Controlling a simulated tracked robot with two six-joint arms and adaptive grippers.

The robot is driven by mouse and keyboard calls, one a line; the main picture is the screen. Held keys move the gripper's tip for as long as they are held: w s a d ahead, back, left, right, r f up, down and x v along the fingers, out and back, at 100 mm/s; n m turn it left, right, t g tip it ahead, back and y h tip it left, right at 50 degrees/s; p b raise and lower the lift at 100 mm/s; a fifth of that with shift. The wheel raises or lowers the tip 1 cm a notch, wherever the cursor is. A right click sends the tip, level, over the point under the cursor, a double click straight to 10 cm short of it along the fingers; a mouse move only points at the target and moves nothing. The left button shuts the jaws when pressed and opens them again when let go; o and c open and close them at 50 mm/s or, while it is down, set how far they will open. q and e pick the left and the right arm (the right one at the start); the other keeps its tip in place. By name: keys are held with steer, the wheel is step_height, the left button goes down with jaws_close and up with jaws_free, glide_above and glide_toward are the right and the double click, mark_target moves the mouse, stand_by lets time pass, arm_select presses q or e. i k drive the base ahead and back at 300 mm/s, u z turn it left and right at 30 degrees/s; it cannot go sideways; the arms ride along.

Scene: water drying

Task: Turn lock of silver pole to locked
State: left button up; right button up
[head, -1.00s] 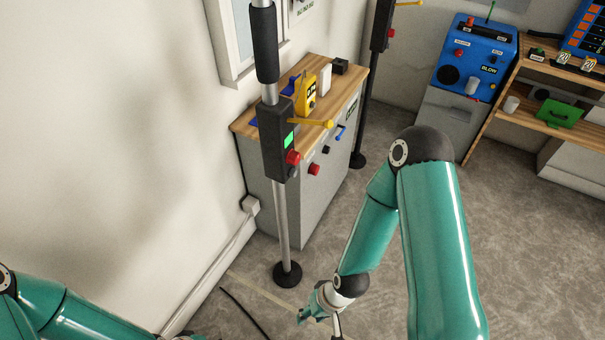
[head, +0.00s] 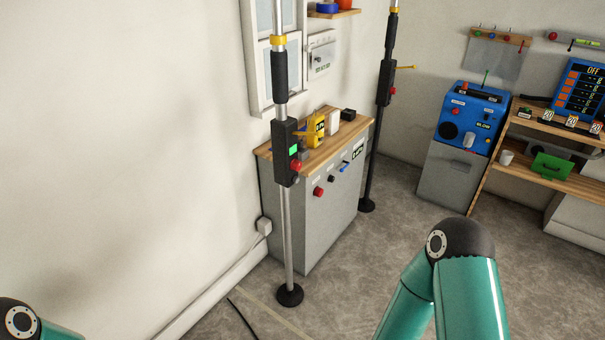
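The silver pole (head: 287,235) stands upright on a round black foot (head: 289,294) close to the wall. It has a yellow collar (head: 279,40), a black grip (head: 280,78) and a black control box (head: 285,155). The box has a green light (head: 293,149) and a red knob (head: 296,166). A thin yellow lever (head: 305,133) shows at the box's upper right, against the yellow device behind it; its exact angle is hard to tell. No label for the lock state is readable. Both grippers are out of view; only parts of my arms show at the bottom.
A grey cabinet (head: 317,222) with a wooden top stands just behind the pole. A black pole (head: 374,150) with a yellow lever is farther back. A blue machine (head: 470,118) and wooden shelves (head: 545,127) are at right. A cable crosses the floor; floor right of the pole is clear.

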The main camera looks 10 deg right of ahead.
mark_target(296, 165)
steer(key=u, duration=0.3)
steer(key=i, duration=1.75)
steer(key=z, duration=0.7)
steer(key=k, duration=0.75)
steer(key=z, duration=0.2)
steer(key=i, duration=0.8)
steer(key=u, duration=0.1)
